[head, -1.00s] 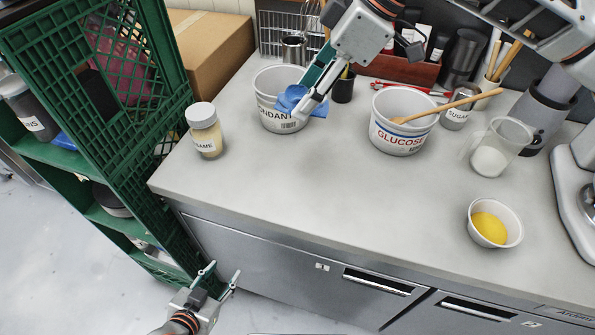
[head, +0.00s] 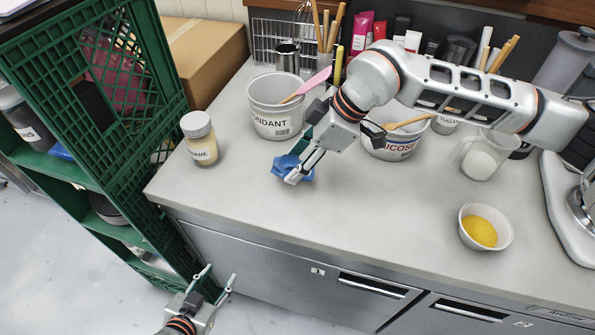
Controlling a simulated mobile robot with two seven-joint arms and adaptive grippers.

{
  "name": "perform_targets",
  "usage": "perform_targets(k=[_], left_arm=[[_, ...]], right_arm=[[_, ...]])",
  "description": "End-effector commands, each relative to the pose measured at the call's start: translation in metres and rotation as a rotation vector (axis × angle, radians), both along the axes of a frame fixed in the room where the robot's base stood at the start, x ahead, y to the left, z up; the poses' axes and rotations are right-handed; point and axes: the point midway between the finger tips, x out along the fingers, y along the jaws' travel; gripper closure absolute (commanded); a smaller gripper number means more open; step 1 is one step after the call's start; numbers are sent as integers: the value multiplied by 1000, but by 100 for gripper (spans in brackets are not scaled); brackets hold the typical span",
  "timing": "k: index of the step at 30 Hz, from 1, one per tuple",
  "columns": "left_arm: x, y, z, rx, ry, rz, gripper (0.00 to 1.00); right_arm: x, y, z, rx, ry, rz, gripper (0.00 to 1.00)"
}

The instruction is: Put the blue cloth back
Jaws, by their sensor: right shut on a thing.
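The blue cloth (head: 284,163) is a small crumpled bundle in the head view, in front of the fondant tub (head: 270,118). My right gripper (head: 298,172) is shut on it, low over the counter. I cannot tell whether the cloth touches the countertop. My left gripper (head: 214,283) is open and empty, low in front of the counter beside the green crate shelving.
A jar (head: 201,145) stands left of the cloth. The glucose tub (head: 395,148), partly behind my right arm, a measuring jug (head: 482,157) and a bowl of yellow stuff (head: 470,216) stand to the right. The green crates (head: 120,190) border the counter. The front middle countertop (head: 350,220) is clear.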

Motion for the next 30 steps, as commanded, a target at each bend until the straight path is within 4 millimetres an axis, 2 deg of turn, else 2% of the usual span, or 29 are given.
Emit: perform_targets(k=[5, 12, 23, 24, 25, 26, 30], left_arm=[[0, 0, 2, 0, -1, 0, 60], [0, 0, 5, 0, -2, -1, 60], [0, 0, 2, 0, -2, -1, 60], [0, 0, 2, 0, -2, -1, 60], [0, 0, 3, 0, -2, -1, 60], [0, 0, 3, 0, -2, -1, 60], [0, 0, 3, 0, -2, -1, 60]], right_arm=[[-1, 0, -13, -1, 2, 1, 76], [0, 0, -43, 0, 0, 1, 76], [0, 0, -48, 0, 0, 1, 76], [0, 0, -48, 0, 0, 1, 51], [0, 0, -47, 0, 0, 1, 43], [0, 0, -47, 0, 0, 1, 39], [0, 0, -47, 0, 0, 1, 39]])
